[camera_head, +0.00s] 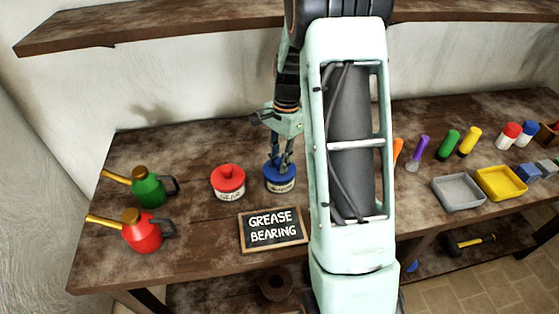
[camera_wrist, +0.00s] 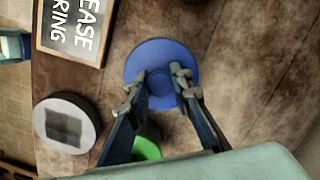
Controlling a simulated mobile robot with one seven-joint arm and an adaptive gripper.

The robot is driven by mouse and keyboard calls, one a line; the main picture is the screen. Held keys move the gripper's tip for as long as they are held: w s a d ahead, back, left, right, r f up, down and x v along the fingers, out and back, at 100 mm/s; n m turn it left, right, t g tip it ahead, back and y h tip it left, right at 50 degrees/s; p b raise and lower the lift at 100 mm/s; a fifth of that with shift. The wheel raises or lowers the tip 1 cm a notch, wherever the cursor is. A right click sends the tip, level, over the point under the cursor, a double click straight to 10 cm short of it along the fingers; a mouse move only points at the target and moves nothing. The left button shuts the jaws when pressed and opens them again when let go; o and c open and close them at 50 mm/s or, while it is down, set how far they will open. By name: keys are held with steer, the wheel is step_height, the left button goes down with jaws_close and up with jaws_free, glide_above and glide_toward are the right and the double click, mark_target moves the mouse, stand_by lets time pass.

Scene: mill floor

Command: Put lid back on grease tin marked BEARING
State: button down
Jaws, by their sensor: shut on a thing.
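The blue lid (camera_head: 279,173) sits on or just above a tin with a pale label (camera_head: 281,186), left of my arm in the head view. The label's lettering is too small to read surely. In the wrist view the blue lid (camera_wrist: 160,55) shows from above and hides the tin below. My gripper (camera_head: 281,168) points down over it, shut on the lid's knob; its fingers (camera_wrist: 159,82) stand either side of the lid's middle in the wrist view. I cannot tell whether the lid is fully seated.
A red-lidded tin (camera_head: 228,182) stands close left. A GREASE BEARING sign (camera_head: 273,230) stands in front. Oil cans, green (camera_head: 149,188) and red (camera_head: 141,233), are at left. Grey (camera_head: 458,193) and yellow (camera_head: 501,183) trays are at right. A round pale-rimmed thing (camera_wrist: 67,122) shows in the wrist view.

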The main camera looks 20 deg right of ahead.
steer(key=c, duration=1.7)
jaws_free()
steer(key=shift+o, duration=0.5)
steer(key=o, duration=0.4)
steer(key=shift+o, duration=0.2)
steer(key=shift+r, duration=0.15)
steer(key=shift+r+p, duration=2.5)
steer(key=shift+r, duration=0.85)
jaws_close()
